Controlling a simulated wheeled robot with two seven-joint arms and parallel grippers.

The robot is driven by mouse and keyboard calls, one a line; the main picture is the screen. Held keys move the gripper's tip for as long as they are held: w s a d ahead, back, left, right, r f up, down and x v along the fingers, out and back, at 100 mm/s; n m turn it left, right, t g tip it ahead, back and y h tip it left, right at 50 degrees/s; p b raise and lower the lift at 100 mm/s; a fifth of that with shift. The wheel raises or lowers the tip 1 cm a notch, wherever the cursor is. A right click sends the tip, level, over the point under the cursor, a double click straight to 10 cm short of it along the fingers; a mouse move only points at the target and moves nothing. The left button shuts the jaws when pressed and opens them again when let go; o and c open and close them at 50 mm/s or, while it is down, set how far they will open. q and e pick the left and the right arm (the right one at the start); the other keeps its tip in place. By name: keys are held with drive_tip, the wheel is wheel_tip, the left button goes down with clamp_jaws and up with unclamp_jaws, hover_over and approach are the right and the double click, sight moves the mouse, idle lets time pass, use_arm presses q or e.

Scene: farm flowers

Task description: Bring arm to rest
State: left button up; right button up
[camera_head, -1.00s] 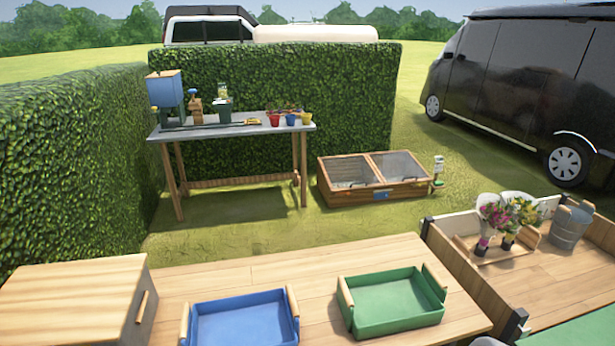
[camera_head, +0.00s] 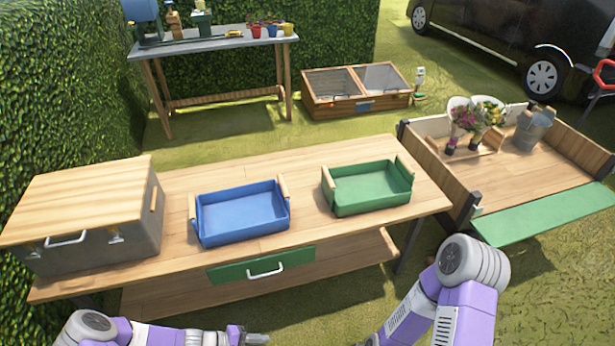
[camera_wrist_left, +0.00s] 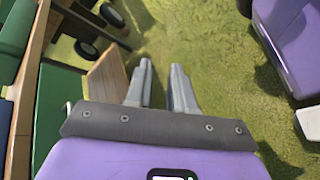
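My left arm reaches in along the bottom edge of the head view, low in front of the table. Its gripper (camera_head: 250,338) is partly cut off by the frame there. In the left wrist view the left gripper (camera_wrist_left: 162,66) has its two grey fingers apart, with only grass between them, so it is open and empty. My right arm shows as purple and white links at the lower right of the head view. Its gripper is outside the frame.
The wooden table (camera_head: 300,160) holds a lidded box (camera_head: 95,215), a blue tray (camera_head: 240,213) and a green tray (camera_head: 368,188). Its green drawer (camera_head: 262,264) faces me. A cart (camera_head: 500,185) with flowers (camera_head: 465,122) and a bucket (camera_head: 531,130) stands right. Grass lies between.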

use_arm(q)
drive_tip(key=s+d+r+m+g+y+p, duration=0.2)
drive_tip(key=s+d+r+m+y+p, duration=0.2)
drive_tip(key=s+r+m+y, duration=0.3)
drive_tip(key=shift+s+d+r+m+y, duration=0.3)
drive_tip(key=shift+s+d+r+y, duration=0.15)
drive_tip(key=shift+s+r, duration=0.4)
